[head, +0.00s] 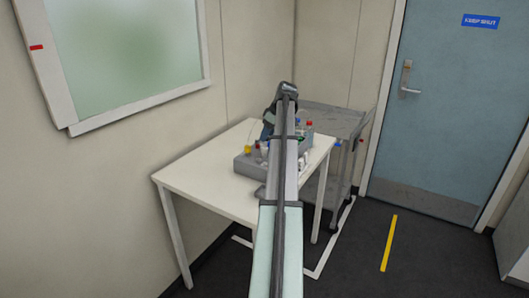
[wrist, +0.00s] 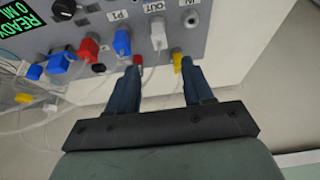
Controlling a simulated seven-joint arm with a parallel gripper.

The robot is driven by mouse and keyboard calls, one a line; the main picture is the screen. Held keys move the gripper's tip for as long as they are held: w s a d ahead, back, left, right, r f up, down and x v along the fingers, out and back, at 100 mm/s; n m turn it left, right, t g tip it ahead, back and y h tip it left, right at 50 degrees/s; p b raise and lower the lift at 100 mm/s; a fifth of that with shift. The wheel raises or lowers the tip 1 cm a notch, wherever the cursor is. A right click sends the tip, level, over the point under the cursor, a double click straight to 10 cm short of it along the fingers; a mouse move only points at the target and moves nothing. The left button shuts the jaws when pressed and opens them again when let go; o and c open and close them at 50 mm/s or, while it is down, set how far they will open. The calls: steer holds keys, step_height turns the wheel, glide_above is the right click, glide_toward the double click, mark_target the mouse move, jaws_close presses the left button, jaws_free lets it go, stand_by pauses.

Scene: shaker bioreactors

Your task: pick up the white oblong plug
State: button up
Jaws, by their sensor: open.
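In the wrist view a white oblong plug (wrist: 158,38) sits at the port marked OUT on the grey panel (wrist: 215,35), with a pale lead trailing from it. My gripper (wrist: 160,70) is open, its two dark blue fingers apart. The plug lies beyond the fingertips, in line with the gap between them, and nothing is held. In the head view my arm hides most of the gripper and the plug cannot be made out.
A blue plug (wrist: 122,42), a red plug (wrist: 88,48) and another blue plug (wrist: 60,63) sit left of the white one. A yellow piece (wrist: 178,63) is near the right finger. Loose tubes hang at left. The white table (head: 205,180) is clear at left; a grey cart (head: 345,125) stands behind.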

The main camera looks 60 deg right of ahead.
mark_target(263, 147)
steer(key=shift+x, duration=4.1)
steer(key=shift+s+a+f, duration=0.1)
steer(key=shift+s, duration=0.1)
jaws_close()
